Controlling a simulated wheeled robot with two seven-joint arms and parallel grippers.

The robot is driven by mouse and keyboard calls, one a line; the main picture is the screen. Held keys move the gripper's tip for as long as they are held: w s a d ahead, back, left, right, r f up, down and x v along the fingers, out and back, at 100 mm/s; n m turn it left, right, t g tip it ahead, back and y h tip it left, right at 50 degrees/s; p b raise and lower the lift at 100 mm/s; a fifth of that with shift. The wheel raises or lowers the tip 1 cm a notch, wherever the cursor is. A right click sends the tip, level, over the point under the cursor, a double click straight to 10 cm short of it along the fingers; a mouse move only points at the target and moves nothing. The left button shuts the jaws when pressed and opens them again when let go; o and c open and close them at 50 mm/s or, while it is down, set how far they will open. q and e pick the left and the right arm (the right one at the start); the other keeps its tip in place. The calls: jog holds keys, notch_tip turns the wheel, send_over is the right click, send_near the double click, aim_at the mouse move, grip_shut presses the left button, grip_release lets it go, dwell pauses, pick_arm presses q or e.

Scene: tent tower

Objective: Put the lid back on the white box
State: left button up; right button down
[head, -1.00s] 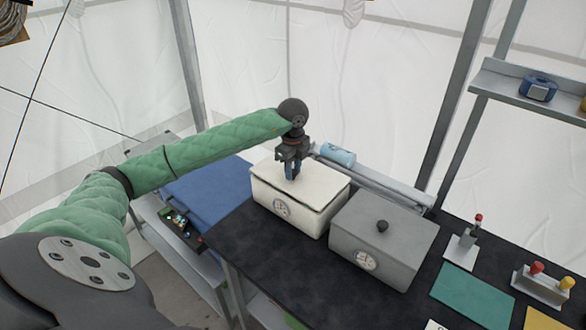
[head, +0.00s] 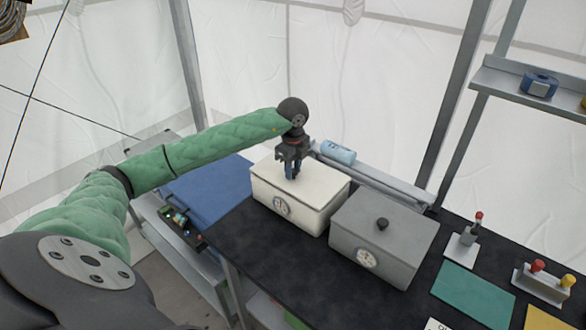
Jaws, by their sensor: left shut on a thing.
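The white box (head: 285,211) stands on the black table top, with a round dial on its front. Its white lid (head: 322,186) lies over the top of the box and looks level, with no clear gap at the rim. My left gripper (head: 291,175) points down over the middle of the lid. It is shut on the lid's knob, which its fingers hide. My right gripper is not in view.
A grey box (head: 372,237) with a dark knob stands close to the right of the white box. A light blue roll (head: 338,153) lies behind. A green mat (head: 473,291) and small stands with red and yellow knobs are at the right. The black table top (head: 275,262) is clear in front.

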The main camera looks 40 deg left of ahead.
pick_arm(q)
jog(key=shift+f+b, duration=0.45)
jog(key=shift+f, duration=0.1)
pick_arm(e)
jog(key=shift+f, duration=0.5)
pick_arm(q)
jog(key=o, duration=1.2)
jog(key=shift+c, duration=0.2)
notch_tip(320, 180, up, 2)
jog(key=shift+r+b, duration=0.1)
jog(key=shift+b, duration=0.65)
notch_tip(320, 180, up, 4)
jog(key=shift+r+b, duration=0.2)
jog(key=shift+b, duration=0.6)
jog(key=shift+r, duration=0.65)
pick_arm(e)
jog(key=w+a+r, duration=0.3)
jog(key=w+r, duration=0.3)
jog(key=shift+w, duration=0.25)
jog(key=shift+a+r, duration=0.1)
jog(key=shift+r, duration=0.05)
